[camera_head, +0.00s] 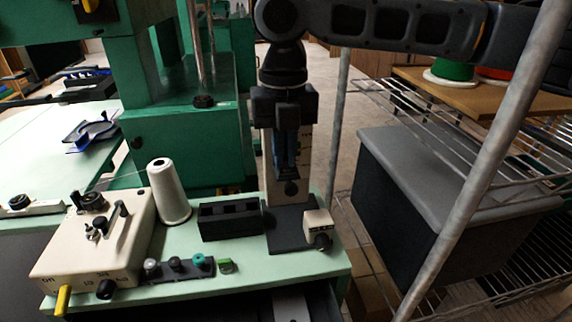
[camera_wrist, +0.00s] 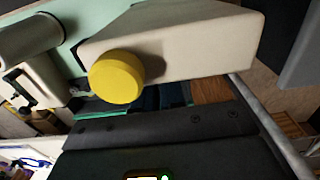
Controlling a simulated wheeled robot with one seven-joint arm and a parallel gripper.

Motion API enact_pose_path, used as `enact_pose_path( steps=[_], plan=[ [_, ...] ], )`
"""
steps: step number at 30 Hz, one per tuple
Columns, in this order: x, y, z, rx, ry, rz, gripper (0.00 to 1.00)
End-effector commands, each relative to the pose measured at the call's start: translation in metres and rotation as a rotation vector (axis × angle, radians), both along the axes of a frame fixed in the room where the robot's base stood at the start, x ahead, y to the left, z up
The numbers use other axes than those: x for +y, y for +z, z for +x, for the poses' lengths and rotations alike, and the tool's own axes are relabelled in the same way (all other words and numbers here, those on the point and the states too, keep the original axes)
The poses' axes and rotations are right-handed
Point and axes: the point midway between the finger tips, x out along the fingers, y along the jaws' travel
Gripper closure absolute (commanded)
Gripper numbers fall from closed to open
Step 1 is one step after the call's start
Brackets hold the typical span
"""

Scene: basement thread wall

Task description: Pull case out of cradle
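My gripper (camera_head: 288,176) points down in front of an upright cream post (camera_head: 270,185) on a dark base plate (camera_head: 292,238). In the wrist view its blue finger parts (camera_wrist: 165,95) show only partly, and their tips are hidden behind the cream body. A round yellow cap (camera_wrist: 116,77) sticks out from the cream body (camera_wrist: 195,40), close to my gripper. I cannot make out a case or a cradle for certain, nor whether the fingers touch or hold anything. The opening between the fingers is not visible.
A black slotted block (camera_head: 230,220), a small cream box with a dark knob (camera_head: 319,227) and a white thread cone (camera_head: 168,190) stand nearby. A cream control box (camera_head: 95,240) is at the left. A wire rack with slanted poles (camera_head: 490,150) closes in the right side.

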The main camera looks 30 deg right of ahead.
Motion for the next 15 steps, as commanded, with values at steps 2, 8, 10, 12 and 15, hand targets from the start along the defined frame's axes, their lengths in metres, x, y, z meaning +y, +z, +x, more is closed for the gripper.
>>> enact_pose_path(
  steps=[2,8,10,12,15],
  plan=[
    [0.0,0.0,0.0,0.0,0.0,0.0,0.99],
    [0.0,0.0,0.0,0.0,0.0,0.0,1.0],
    [0.0,0.002,0.0,0.0,0.0,0.0,1.0],
    [0.0,0.005,0.0,0.0,0.0,0.0,1.0],
    [0.0,0.011,0.0,0.0,0.0,0.0,1.0]
  ],
)
